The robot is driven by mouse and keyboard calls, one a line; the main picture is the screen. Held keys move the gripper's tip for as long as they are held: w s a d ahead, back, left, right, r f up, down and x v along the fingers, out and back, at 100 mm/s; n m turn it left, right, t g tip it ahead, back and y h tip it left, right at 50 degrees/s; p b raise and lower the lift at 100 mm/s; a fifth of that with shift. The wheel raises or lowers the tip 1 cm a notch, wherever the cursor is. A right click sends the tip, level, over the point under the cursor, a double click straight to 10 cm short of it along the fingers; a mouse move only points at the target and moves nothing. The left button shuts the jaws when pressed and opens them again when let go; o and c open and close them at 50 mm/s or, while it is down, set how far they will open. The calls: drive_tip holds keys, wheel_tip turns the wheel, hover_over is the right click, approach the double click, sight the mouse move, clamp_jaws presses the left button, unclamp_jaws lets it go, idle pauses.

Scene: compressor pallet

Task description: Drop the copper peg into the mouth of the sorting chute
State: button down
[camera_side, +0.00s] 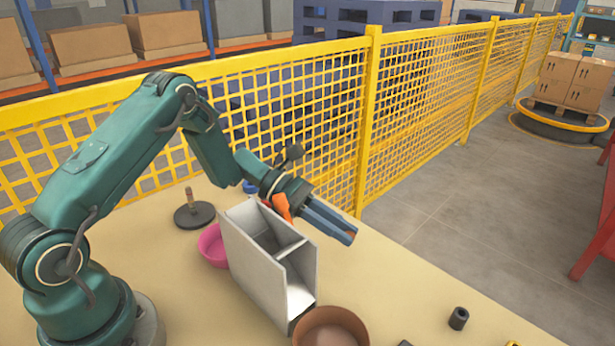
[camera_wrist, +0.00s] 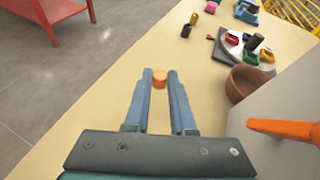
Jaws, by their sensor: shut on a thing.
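The copper peg (camera_wrist: 160,78) sits between the two fingertips of my gripper (camera_wrist: 160,80) in the wrist view, and the jaws are shut on it. The sorting chute (camera_side: 248,258) is a pale grey box with an open top split by a divider. In the wrist view its grey wall (camera_wrist: 280,112) stands at the right, with an orange bar (camera_wrist: 285,129) in front of it. The mouth is not visible there.
A brown bowl (camera_side: 331,320) stands by the chute's near end, a pink bowl (camera_side: 211,246) to its left. A dark base with a post (camera_side: 193,213) stands behind. A black cylinder (camera_side: 458,318) lies at right. A yellow mesh fence (camera_side: 420,110) runs behind the table.

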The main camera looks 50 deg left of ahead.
sight(338, 253)
drive_tip(key=shift+f, duration=1.8)
drive_tip(key=shift+f, duration=0.15)
drive_tip(key=c, duration=0.8)
unclamp_jaws()
drive_tip(key=shift+f, duration=0.1)
drive_tip(key=shift+o, duration=0.2)
drive_tip(key=v, duration=0.4)
drive_tip(key=shift+o, duration=0.6)
drive_tip(key=shift+s+a+r, duration=0.2)
drive_tip(key=shift+a+r, duration=0.1)
drive_tip(key=shift+a, duration=0.15)
